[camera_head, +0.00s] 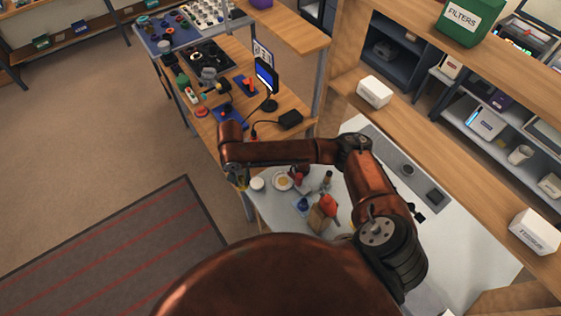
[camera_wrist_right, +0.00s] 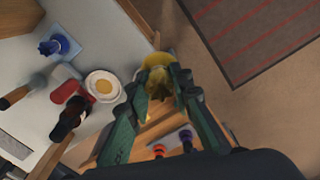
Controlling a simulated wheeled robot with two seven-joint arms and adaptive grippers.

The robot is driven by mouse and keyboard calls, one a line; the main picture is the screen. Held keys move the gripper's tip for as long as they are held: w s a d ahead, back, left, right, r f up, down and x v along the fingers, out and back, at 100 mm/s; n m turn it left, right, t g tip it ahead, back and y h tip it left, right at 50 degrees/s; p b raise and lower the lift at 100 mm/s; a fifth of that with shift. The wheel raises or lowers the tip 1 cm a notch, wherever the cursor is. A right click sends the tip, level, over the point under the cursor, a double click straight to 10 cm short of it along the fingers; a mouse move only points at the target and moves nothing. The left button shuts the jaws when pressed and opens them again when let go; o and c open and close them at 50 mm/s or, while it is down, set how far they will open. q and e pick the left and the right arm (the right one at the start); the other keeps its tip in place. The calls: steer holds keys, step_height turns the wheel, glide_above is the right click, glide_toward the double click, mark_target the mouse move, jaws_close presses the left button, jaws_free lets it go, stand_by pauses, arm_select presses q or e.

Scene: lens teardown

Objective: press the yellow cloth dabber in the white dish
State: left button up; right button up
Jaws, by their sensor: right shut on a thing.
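My right gripper (camera_head: 238,178) is at the left edge of the white table, left of the white dish. In the right wrist view its green fingers (camera_wrist_right: 160,80) are shut on a yellow piece, which looks like the yellow cloth dabber (camera_wrist_right: 153,62). The white dish (camera_head: 283,188) holds a round yellow patch. It also shows in the right wrist view (camera_wrist_right: 92,94), left of the fingers and apart from the dabber. The dabber cannot be made out in the head view. My left gripper is not in view.
A small white round container (camera_head: 257,183) stands left of the dish. A red item (camera_wrist_right: 70,91), a dark bottle (camera_wrist_right: 68,120) and a blue item on a blue pad (camera_wrist_right: 60,44) are near the dish. A wooden bench (camera_head: 240,107) with tools stands beyond. Floor lies left of the table.

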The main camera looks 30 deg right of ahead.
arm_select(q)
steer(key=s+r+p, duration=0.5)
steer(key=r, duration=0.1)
arm_select(e)
steer(key=d+f+m+b, duration=0.1)
steer(key=d+f+b, duration=0.1)
steer(key=d+f, duration=0.2)
steer(key=d+f+m+b, duration=0.1)
steer(key=d+f+b, duration=0.1)
steer(key=d+f, duration=0.3)
steer(key=d+f+b, duration=0.2)
steer(key=d+f, duration=0.3)
steer(key=d, duration=0.3)
steer(key=shift+w+d+f+m, duration=0.1)
steer(key=shift+w+d+m, duration=0.3)
steer(key=shift+f+b, duration=0.35)
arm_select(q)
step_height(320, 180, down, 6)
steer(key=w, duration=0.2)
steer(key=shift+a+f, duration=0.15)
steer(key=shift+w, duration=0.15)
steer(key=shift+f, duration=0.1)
arm_select(e)
steer(key=shift+f, duration=0.5)
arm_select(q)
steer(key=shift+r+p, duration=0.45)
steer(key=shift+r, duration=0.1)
arm_select(e)
steer(key=shift+s+f, duration=0.1)
stand_by(0.7)
